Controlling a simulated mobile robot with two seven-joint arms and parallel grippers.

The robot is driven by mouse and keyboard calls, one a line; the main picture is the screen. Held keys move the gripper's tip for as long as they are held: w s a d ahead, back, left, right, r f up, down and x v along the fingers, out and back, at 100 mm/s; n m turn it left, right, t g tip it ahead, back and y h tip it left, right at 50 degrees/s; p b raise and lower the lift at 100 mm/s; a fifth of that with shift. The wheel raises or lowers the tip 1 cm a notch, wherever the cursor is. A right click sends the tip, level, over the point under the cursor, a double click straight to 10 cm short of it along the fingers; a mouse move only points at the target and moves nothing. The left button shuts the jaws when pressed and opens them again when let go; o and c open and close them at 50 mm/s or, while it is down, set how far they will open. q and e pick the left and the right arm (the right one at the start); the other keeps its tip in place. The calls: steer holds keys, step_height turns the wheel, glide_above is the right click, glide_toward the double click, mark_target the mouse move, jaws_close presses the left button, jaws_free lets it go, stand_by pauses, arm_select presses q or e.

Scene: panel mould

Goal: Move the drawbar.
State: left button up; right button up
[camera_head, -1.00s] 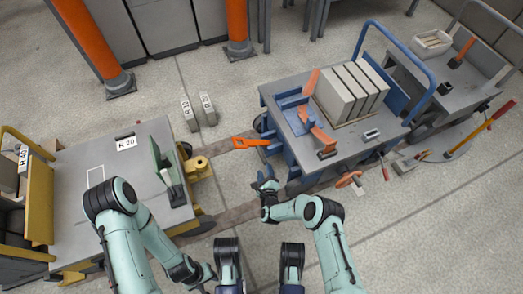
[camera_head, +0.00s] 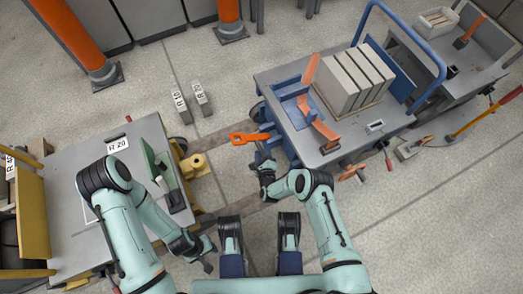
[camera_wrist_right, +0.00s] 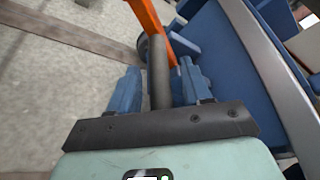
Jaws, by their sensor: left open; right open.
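The orange drawbar (camera_head: 250,138) sticks out to the left from the front of the blue-and-grey cart (camera_head: 345,145), with a loop at its free end. My right gripper (camera_head: 262,156) is open just below the drawbar in the head view, beside the cart's front. In the right wrist view, the orange drawbar (camera_wrist_right: 150,22) shows beyond the open blue fingers (camera_wrist_right: 158,85). A dark grey bar (camera_wrist_right: 158,70) lies between these fingers; I cannot tell whether it belongs to the drawbar. My left gripper (camera_head: 205,252) is open and empty, low beside the left cart.
A grey-topped yellow cart (camera_head: 75,190) with a yellow coupling (camera_head: 194,166) stands at the left. Grey blocks (camera_head: 355,80) lie on the blue cart. Two labelled blocks (camera_head: 190,101) stand on the floor near orange posts (camera_head: 75,40). Floor between the carts is mostly clear.

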steer(key=shift+c, duration=0.4)
jaws_close()
